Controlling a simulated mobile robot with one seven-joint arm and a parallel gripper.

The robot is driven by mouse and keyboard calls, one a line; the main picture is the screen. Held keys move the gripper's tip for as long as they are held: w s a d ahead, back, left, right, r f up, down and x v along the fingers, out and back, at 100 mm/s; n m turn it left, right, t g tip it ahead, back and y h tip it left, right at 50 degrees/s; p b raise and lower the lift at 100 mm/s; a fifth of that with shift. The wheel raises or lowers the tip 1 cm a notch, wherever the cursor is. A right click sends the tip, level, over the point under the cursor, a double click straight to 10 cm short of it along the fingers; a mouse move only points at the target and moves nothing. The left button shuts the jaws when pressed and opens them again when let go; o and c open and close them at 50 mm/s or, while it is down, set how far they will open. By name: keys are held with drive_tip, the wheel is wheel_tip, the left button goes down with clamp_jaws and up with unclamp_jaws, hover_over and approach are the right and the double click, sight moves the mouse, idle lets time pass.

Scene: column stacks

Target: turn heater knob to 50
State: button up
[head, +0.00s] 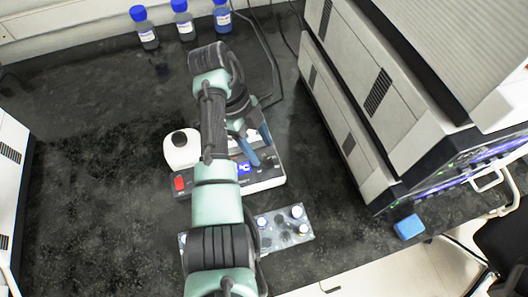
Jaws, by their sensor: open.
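The heater (262,184) is a white and dark box in the middle of the bench, with a red switch (180,183) at its front left and a small lit blue display (244,168). My arm passes in front of it and hides part of its top and front. My gripper (258,151) is open, with its blue fingers pointing down over the right part of the heater. The knob is too small and too covered by the fingers to make out, so its setting and any contact with it cannot be told.
A tray of small vials (285,228) lies in front. Three blue-capped bottles (184,22) stand at the back. Large instruments (375,100) fill the right, beside a blue block (409,227).

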drive_tip(key=p+v, duration=0.4)
drive_tip(key=v, duration=0.5)
